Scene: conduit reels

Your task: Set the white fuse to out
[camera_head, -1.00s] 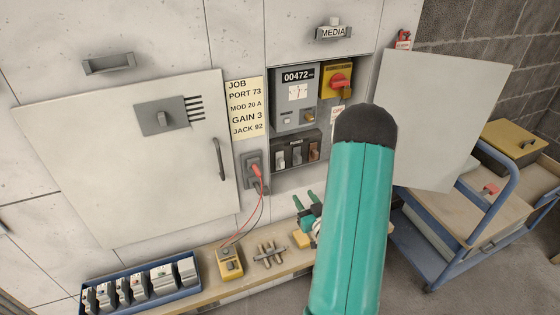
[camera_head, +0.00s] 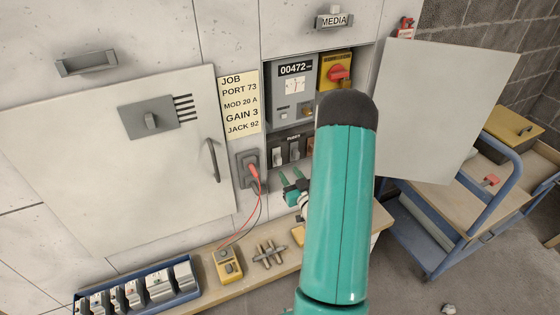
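The fuse block (camera_head: 289,136) sits in the open cabinet bay below the meter. Two fuses show in it: a dark one (camera_head: 276,156) at left and a paler grey-white one (camera_head: 293,150) beside it. I take the paler one for the white fuse, but its colour is hard to tell in the shade. My arm hides the right part of the block.
A meter (camera_head: 292,88) and a red rotary switch (camera_head: 338,73) on yellow are above the fuses. A grey socket with a red plug (camera_head: 253,168) is at left. An open door (camera_head: 448,110) stands at right. The shelf below holds a yellow tester (camera_head: 228,266) and a blue tray (camera_head: 134,312).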

